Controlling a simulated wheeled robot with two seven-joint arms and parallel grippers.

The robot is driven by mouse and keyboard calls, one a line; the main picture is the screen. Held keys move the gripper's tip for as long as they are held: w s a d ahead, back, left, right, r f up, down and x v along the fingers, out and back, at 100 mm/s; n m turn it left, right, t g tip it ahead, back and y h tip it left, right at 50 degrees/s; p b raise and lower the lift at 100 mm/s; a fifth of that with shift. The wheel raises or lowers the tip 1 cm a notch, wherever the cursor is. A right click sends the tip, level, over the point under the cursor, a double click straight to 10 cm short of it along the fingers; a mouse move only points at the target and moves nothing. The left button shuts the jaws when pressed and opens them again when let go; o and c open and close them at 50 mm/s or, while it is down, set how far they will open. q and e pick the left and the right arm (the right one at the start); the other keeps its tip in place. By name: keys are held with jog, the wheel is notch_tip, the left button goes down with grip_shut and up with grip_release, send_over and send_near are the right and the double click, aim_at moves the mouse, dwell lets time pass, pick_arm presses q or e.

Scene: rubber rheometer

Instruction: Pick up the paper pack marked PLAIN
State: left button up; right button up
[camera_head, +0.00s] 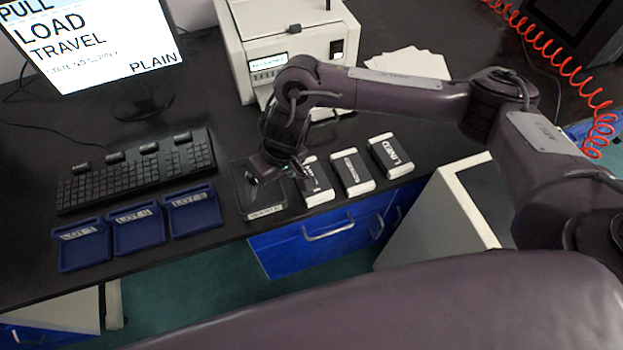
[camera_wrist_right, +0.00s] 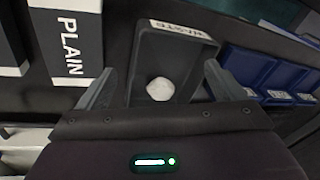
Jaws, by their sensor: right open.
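The paper pack marked PLAIN is white with a black label band and shows at the upper left of the right wrist view (camera_wrist_right: 72,45). In the head view it is the leftmost of three packs (camera_head: 320,195), beside the waste tray and partly behind my right gripper. My right gripper (camera_head: 270,174) is open and sits over the waste tray, left of the pack. In the wrist view its fingers (camera_wrist_right: 160,72) are spread over the tray, with the pack outside the left finger. My left gripper is not in view.
The dark waste tray (camera_head: 265,213) holds a white lump (camera_wrist_right: 160,89). A middle pack (camera_head: 352,172) and a LINED pack (camera_head: 391,155) stand to the right. Blue trays (camera_head: 138,229), a keyboard (camera_head: 135,172), a monitor (camera_head: 95,45) and a white machine (camera_head: 285,45) surround the area.

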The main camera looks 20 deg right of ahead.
aim_at(324, 192)
jog(key=d+m, duration=0.1)
jog(key=d, duration=0.2)
jog(key=w+d+r+m+h, duration=0.1)
jog(key=d, duration=0.2)
jog(key=w+d+m+h, duration=0.1)
jog(key=d, duration=0.2)
jog(key=shift+r+g, duration=0.35)
jog(key=shift+g, duration=0.05)
jog(key=shift+d+f+h, duration=0.2)
jog(key=shift+h, duration=0.1)
notch_tip(324, 192, down, 7)
jog(key=shift+s+f+b, duration=0.1)
jog(key=shift+s+b, duration=0.05)
jog(key=shift+b, duration=1.05)
jog(key=c, duration=1.1)
jog(key=shift+c, duration=0.2)
